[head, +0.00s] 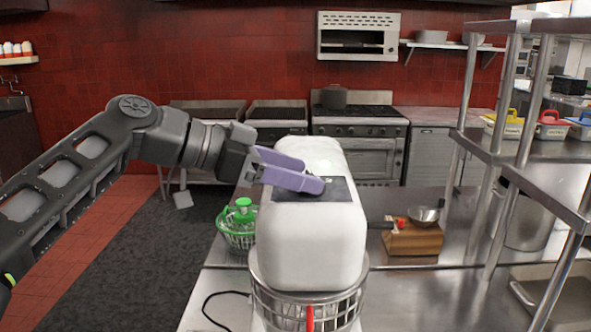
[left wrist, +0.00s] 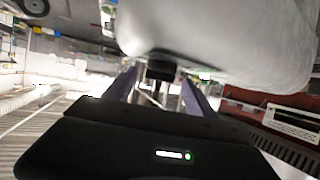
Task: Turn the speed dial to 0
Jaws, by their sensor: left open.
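A white stand mixer (head: 305,240) stands on the steel counter, with a dark panel (head: 342,189) on top of its head. My left gripper (head: 311,176), with purple fingers, is over that panel. Its jaws are open. In the left wrist view, the white mixer body (left wrist: 230,40) fills the top, and a black knob (left wrist: 160,69), which looks like the speed dial, shows between the two fingers (left wrist: 160,92). I cannot tell whether the fingers touch it. In the head view the fingers largely hide the dial, and its setting cannot be read. My right gripper is not in view.
A wire bowl guard (head: 300,309) is below the mixer head. A green basket (head: 238,228) stands to its left, and a wooden block (head: 412,239) with a metal bowl (head: 425,215) to its right. A metal shelf rack (head: 508,158) rises at the right.

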